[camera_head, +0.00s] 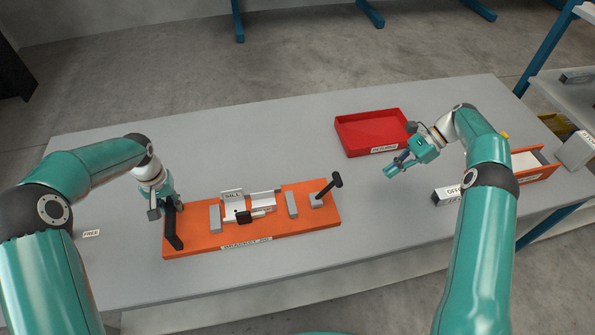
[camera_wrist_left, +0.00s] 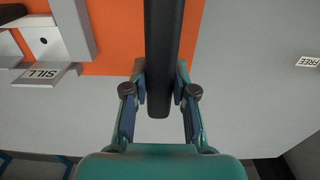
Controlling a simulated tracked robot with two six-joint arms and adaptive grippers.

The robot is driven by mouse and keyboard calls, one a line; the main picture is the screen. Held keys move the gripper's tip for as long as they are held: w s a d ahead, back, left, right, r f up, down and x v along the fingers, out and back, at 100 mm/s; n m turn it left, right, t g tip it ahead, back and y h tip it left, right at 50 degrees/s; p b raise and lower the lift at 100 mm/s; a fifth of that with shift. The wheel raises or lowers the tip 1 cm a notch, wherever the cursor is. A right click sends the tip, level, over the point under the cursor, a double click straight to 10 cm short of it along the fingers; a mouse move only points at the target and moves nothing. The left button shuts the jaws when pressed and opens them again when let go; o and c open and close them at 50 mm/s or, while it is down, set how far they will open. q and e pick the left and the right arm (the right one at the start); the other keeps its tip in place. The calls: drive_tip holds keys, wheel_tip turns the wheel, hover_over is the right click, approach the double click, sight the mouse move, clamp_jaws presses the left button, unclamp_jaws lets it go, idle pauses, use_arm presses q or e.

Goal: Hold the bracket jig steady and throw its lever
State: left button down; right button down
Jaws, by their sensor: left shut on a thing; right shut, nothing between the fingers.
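The bracket jig (camera_head: 270,232) is an orange base plate lying on the grey table, with grey blocks and a label along its front edge. The lever (camera_head: 328,189) stands tilted at its right end, with a dark knob on top. A black bar handle (camera_head: 171,229) is at its left end. My left gripper (camera_head: 171,205) is shut on this black handle, which also shows between the fingers in the left wrist view (camera_wrist_left: 165,60). My right gripper (camera_head: 390,173) is shut and empty above the table, to the right of the lever and apart from it.
A red tray (camera_head: 372,145) with a label stands behind the jig, near my right gripper. A small black labelled block (camera_head: 441,197) and an orange bin (camera_head: 543,172) are at the right. A "FREE" label (camera_head: 91,233) lies left of the jig. The table between lever and right gripper is clear.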

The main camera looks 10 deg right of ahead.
sight(328, 188)
use_arm(q)
drive_tip(key=shift+s+d+f, duration=0.15)
drive_tip(key=shift+s+f, duration=0.1)
drive_tip(key=shift+f, duration=0.1)
use_arm(e)
drive_tip(key=shift+n+t, duration=0.3)
drive_tip(key=a+f, duration=0.1)
drive_tip(key=a, duration=0.1)
drive_tip(key=w+a+f, duration=0.1)
drive_tip(key=a+f, duration=0.1)
drive_tip(key=a, duration=0.1)
drive_tip(key=a+f, duration=0.1)
drive_tip(key=a, duration=0.1)
drive_tip(key=shift+w+a+f, duration=0.25)
drive_tip(key=shift+w+a, duration=0.05)
drive_tip(key=shift+a, duration=0.05)
drive_tip(key=shift+a+r, duration=0.5)
drive_tip(key=shift+a, duration=0.4)
drive_tip(key=shift+a+r, duration=0.5)
drive_tip(key=shift+a, duration=0.4)
